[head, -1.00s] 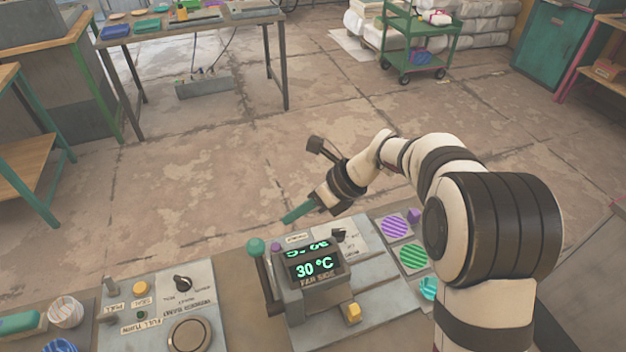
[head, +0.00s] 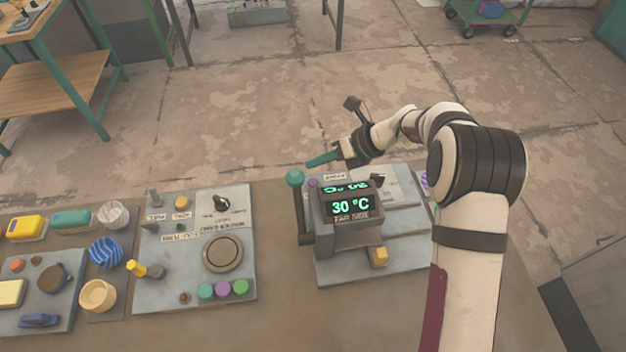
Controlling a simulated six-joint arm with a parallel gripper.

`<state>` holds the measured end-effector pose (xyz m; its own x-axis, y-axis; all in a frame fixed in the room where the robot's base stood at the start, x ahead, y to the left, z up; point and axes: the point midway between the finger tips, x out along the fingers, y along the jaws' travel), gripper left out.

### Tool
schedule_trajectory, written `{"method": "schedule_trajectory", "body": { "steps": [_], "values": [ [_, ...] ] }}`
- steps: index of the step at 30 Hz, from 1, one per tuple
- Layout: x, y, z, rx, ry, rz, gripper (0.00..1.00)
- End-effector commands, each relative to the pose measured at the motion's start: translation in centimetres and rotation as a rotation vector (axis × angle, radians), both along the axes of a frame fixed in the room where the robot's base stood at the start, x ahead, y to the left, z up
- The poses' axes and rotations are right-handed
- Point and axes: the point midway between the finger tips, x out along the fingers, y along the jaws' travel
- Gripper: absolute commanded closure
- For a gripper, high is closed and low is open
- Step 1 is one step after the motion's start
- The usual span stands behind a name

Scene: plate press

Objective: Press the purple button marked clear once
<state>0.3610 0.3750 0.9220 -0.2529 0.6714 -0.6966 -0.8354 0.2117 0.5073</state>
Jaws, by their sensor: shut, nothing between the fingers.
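A small purple button (head: 312,183) sits at the back left of the right-hand machine, just right of the green lever knob (head: 295,177). A white label (head: 335,177) is beside it, its text too small to read. My gripper (head: 309,163) has teal fingers, shut and empty, pointing left. It appears just behind the button in the head view; its height above the panel is hard to tell. Another purple round piece (head: 222,289) is on the left panel, between two green ones.
The display housing and upright lever (head: 304,215) stand close to the button. A yellow block (head: 379,256) is at the machine's front. The left panel (head: 150,290) carries a large round dial (head: 223,254). Several loose cups and blocks lie farther left.

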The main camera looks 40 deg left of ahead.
Motion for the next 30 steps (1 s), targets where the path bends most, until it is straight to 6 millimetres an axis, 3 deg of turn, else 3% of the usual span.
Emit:
{"method": "schedule_trajectory", "body": {
  "steps": [6, 12, 30],
  "values": [
    [0.0, 0.0, -3.0, -0.001, 0.002, 0.001, 1.0],
    [0.0, 0.0, -4.3, 0.0, 0.001, 0.0, 1.0],
    [0.0, 0.0, -4.5, 0.0, 0.0, 0.0, 1.0]
  ]
}}
